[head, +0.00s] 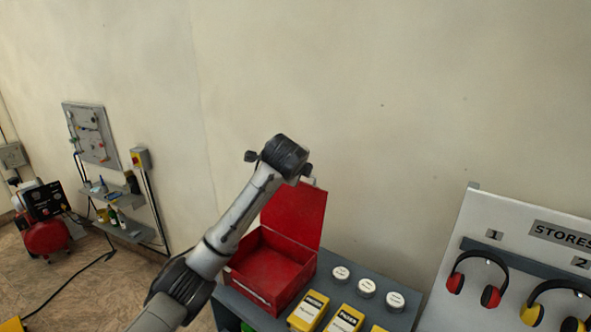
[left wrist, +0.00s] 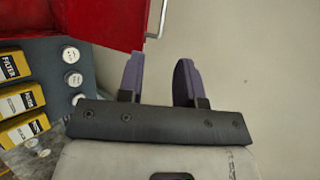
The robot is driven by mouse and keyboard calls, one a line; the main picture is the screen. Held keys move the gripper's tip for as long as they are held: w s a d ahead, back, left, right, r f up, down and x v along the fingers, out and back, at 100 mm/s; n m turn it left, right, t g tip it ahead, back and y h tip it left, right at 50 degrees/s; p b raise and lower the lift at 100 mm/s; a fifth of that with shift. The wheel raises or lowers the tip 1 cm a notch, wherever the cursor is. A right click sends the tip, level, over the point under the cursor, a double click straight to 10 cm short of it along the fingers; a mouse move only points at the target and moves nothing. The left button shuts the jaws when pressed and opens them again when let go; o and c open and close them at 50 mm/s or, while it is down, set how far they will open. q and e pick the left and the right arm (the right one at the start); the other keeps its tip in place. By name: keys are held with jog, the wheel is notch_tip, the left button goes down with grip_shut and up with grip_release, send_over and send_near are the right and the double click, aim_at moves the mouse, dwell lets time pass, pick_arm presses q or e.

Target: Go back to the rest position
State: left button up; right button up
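My left arm rises from the bottom left of the head view, its dark wrist end in front of the wall and close to the open lid of a red box (head: 270,268). The left gripper's fingers do not show clearly there. In the left wrist view the left gripper (left wrist: 159,62) has its two purple fingers apart with nothing between them. Part of the red box (left wrist: 108,22) shows just beyond the fingers, to the upper left. My right gripper is in neither view.
Yellow filter boxes (head: 345,320) and several white-topped round containers (head: 366,286) stand on a grey bench (head: 338,261). A stores board (head: 510,220) with ear defenders is at right. A red compressor (head: 45,235) and a wall shelf (head: 122,228) are at left. Bare wall lies behind.

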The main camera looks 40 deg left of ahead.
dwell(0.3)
pick_arm(q)
jog(key=s+d+r+n+t, duration=0.5)
jog(key=d+r+n, duration=0.3)
jog(key=r+n, duration=0.25)
jog(key=s+d+f+n+t+h, duration=0.1)
jog(key=s+d+f, duration=0.3)
jog(key=d, duration=0.2)
jog(key=s+d+f+g+h, duration=0.1)
jog(key=s+d+f, duration=0.3)
jog(key=f, duration=0.6)
jog(key=s+d+f+g+h+p, duration=0.1)
jog(key=s+d+f+g+h, duration=0.1)
jog(key=s+f, duration=0.6)
jog(key=s+d+f+g+h, duration=0.1)
jog(key=s+d+f, duration=0.25)
jog(key=f, duration=0.85)
jog(key=s+d+f+n+g+h, duration=0.1)
jog(key=s+f+g, duration=0.6)
jog(key=s+f, duration=1.1)
jog(key=s, duration=0.3)
jog(key=shift+s+d+f+g+p, duration=0.3)
jog(key=shift+d+f+g, duration=0.05)
jog(key=shift+g, duration=0.05)
